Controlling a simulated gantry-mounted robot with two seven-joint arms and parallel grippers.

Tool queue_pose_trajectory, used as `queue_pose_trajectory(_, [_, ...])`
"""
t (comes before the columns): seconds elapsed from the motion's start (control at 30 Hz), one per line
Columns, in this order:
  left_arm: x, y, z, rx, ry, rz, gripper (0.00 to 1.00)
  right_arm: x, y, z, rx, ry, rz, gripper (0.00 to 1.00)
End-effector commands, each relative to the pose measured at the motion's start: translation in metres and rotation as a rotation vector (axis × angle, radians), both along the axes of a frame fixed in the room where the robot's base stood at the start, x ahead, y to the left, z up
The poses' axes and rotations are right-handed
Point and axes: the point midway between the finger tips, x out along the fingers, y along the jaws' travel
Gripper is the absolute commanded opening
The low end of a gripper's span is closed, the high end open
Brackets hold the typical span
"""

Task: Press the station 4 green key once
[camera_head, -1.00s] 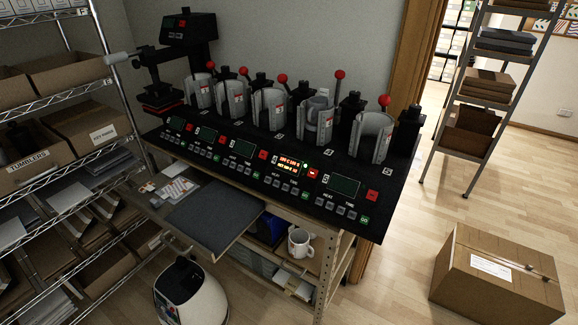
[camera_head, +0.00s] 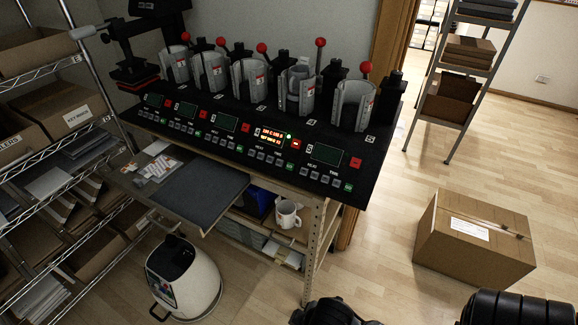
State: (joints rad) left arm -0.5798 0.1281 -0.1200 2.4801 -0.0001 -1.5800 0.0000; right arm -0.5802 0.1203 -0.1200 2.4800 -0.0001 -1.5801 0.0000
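Station 4 is the fourth from the left on the black press bench (camera_head: 225,133). Its display (camera_head: 270,138) is lit in red and yellow, with a small lit green dot beside it. The station 4 green key (camera_head: 290,168) sits at the right end of its row of grey keys. The station 4 press (camera_head: 297,92) holds a grey mug-like shape in its clamp; its red-knobbed lever (camera_head: 320,43) stands up. No gripper fingers show; dark parts, probably of my arms, show at the bottom edge, well below the bench.
Other stations, with dark displays, flank station 4. A grey tray (camera_head: 205,196) sticks out below the bench, and a white mug (camera_head: 287,213) stands on the shelf. A white bin (camera_head: 184,280) and a cardboard box (camera_head: 473,240) stand on the floor.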

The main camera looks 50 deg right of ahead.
Motion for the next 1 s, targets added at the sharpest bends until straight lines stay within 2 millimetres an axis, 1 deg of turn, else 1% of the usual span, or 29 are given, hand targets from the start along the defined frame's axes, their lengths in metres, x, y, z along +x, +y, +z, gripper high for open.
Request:
queue_pose_trajectory(0.03, [0.0, 0.0, 0.0, 0.0, 0.0, 0.0, 0.39, 0.0001, 0.0, 0.0, 0.0, 0.0, 0.0, 0.39])
queue_pose_trajectory(0.2, [0.0, -0.0005, 0.0, -0.002, 0.0, 0.002, 0.39, 0.0001, 0.0, 0.0, 0.0, 0.0, 0.0, 0.13])
queue_pose_trajectory(0.3, [0.0001, -0.0011, 0.0001, -0.005, 0.0, 0.003, 0.39, 0.0001, 0.0, 0.0001, 0.0, 0.0, 0.0, 0.0])
queue_pose_trajectory(1.0, [0.0001, -0.002, 0.0002, -0.008, 0.0, 0.006, 0.39, 0.0001, 0.0001, 0.0002, 0.0, 0.0, 0.0, 0.0])
